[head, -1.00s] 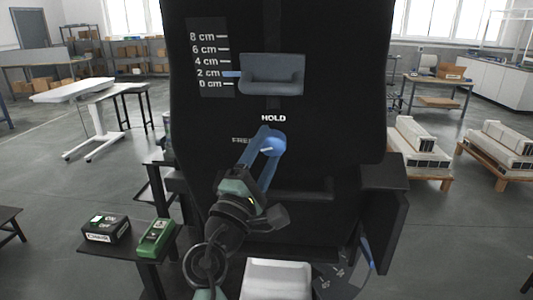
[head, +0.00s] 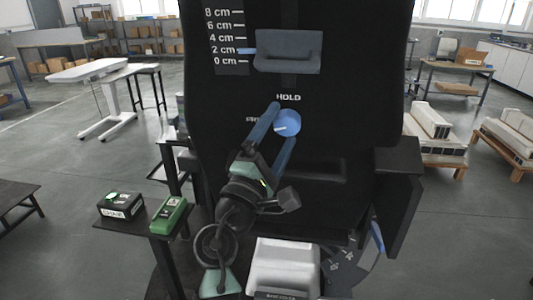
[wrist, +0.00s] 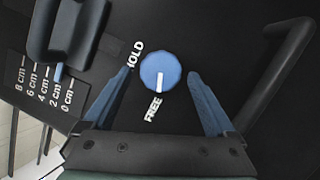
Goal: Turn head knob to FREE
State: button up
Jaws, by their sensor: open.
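The blue head knob (head: 288,123) is on the black panel, below the word HOLD and right of the word FREE, which is partly hidden by a finger in the head view. In the wrist view the knob (wrist: 160,71) shows whole, and its white pointer line points toward the FREE label (wrist: 153,109). My gripper (head: 283,126) is open, with its blue fingers apart. In the wrist view my gripper's fingertips (wrist: 160,73) stand on either side of the knob, with a visible gap on each side.
A grey padded block (head: 288,50) sits above the knob, beside a centimetre scale (head: 228,38). A black bar handle (wrist: 275,80) is right of the knob in the wrist view. A side shelf (head: 150,215) carries a black box and a green device (head: 168,214).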

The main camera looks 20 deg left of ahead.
jog(key=b+v, duration=0.2)
jog(key=v, duration=1)
jog(key=shift+s, duration=0.1)
jog(key=w+d+r+m+h+p, duration=0.1)
jog(key=d+r+m+p, duration=0.2)
jog(key=d+r+m, duration=0.45)
jog(key=d+r+m+h+p, duration=0.1)
jog(key=d+r+m+p, duration=0.25)
jog(key=r, duration=0.65)
jog(key=s+d+r+m+t+p, duration=0.1)
jog(key=s+d+r+m, duration=0.2)
jog(key=r, duration=0.4)
jog(key=s+d+r+m+t+y+p, duration=0.1)
jog(key=s+d+r+m+t, duration=0.1)
jog(key=r, duration=0.4)
jog(key=s+d+r+m+t+y+p, duration=0.1)
jog(key=s+d+r+m+t+p, duration=0.1)
jog(key=s+d+r+m, duration=0.2)
notch_tip(320, 180, up, 4)
jog(key=shift+s+f+m, duration=0.2)
jog(key=shift+s+m, duration=0.2)
jog(key=shift+s, duration=0.4)
